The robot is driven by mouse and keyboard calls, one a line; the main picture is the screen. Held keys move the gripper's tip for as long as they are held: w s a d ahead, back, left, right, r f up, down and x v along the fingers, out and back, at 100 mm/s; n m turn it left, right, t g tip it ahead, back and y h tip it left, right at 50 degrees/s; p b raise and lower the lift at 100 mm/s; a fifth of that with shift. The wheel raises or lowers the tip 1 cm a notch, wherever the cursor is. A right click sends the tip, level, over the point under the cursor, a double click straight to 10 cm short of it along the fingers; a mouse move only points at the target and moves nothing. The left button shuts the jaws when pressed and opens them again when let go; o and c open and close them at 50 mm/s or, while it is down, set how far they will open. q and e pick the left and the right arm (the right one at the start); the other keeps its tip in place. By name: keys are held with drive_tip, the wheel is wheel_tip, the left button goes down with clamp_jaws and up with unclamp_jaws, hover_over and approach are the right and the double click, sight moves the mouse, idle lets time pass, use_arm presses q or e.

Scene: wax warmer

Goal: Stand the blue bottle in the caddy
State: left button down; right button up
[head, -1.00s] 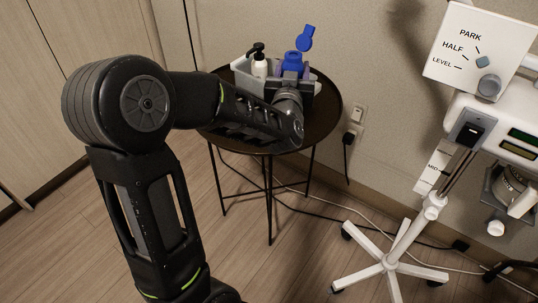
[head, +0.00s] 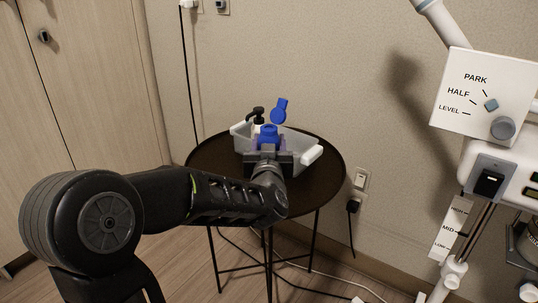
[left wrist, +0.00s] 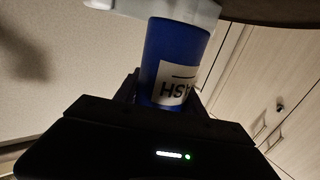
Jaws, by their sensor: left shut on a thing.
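The blue bottle (head: 268,133) is upright with its blue flip lid (head: 279,111) open. My left gripper (head: 267,154) is shut on it; the left wrist view shows the bottle (left wrist: 178,55) between the fingers (left wrist: 165,98), its label upside down in that picture. The caddy (head: 299,142) is a pale grey tray with white ends on the round table. In the left wrist view a pale caddy edge (left wrist: 195,12) covers the bottle's lower end. The bottle overlaps the caddy in the head view; whether its base rests on the floor is hidden. My right gripper is out of view.
A white bottle with a black pump (head: 257,116) stands in the caddy, just left of the blue bottle. The dark round table (head: 215,160) has bare room around the caddy. A white stand with a control box (head: 482,95) is at the right.

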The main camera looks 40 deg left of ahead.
use_arm(q)
wheel_tip(320, 180, down, 7)
drive_tip(key=shift+b, duration=1.25)
drive_tip(key=shift+f+b, duration=0.3)
drive_tip(key=c, duration=0.7)
unclamp_jaws()
